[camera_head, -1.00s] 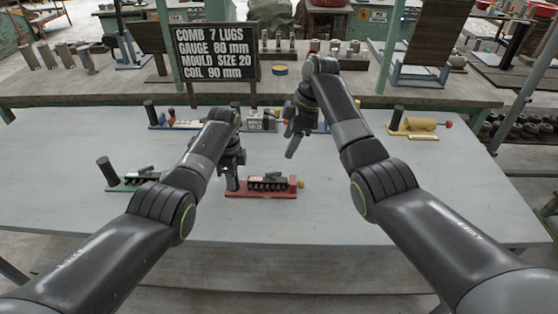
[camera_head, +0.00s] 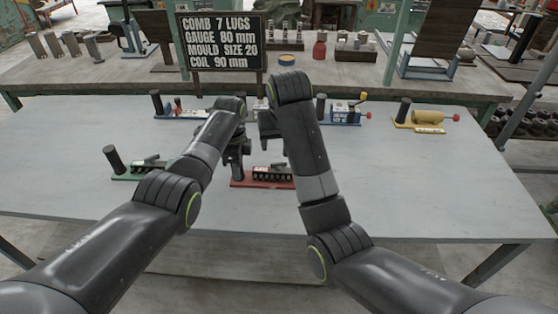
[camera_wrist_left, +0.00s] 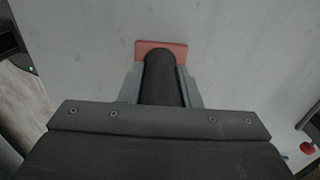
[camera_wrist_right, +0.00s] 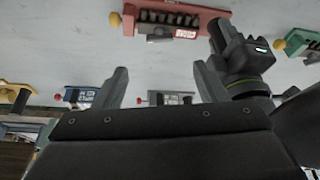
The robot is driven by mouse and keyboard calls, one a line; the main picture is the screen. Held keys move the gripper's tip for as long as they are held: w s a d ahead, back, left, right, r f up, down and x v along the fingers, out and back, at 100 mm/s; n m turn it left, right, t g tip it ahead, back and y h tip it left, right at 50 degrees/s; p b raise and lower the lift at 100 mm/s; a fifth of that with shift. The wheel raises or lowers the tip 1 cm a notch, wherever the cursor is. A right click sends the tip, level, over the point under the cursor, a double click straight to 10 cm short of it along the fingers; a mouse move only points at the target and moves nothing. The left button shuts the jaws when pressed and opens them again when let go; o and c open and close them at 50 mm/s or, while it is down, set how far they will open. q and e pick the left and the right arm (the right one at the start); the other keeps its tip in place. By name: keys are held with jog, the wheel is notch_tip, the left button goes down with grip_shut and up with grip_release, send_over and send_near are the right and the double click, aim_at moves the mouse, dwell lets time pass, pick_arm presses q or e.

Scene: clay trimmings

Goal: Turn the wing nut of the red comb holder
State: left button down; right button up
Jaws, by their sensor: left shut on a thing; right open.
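The red comb holder (camera_head: 262,180) lies on the table near the front middle, with a row of black comb lugs along its red base. My left gripper (camera_head: 232,165) is shut on the holder's black upright handle (camera_wrist_left: 162,78); the red base end (camera_wrist_left: 178,48) shows beyond it. In the right wrist view the red holder (camera_wrist_right: 185,28) appears at the top. Its yellow wing nut (camera_wrist_right: 115,20) sticks out at one end, and my right arm hides it in the head view. My right gripper (camera_wrist_right: 159,80) is open and empty, apart from the holder.
A green holder (camera_head: 140,168) lies to the left. Blue holders (camera_head: 345,113) and a yellow one (camera_head: 425,117) stand along the back. A black sign (camera_head: 221,42) reads comb 7 lugs, gauge 80 mm. The table's front right is clear.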

aim_at(279, 163)
jog(key=x, duration=1.2)
jog(key=shift+c, duration=0.3)
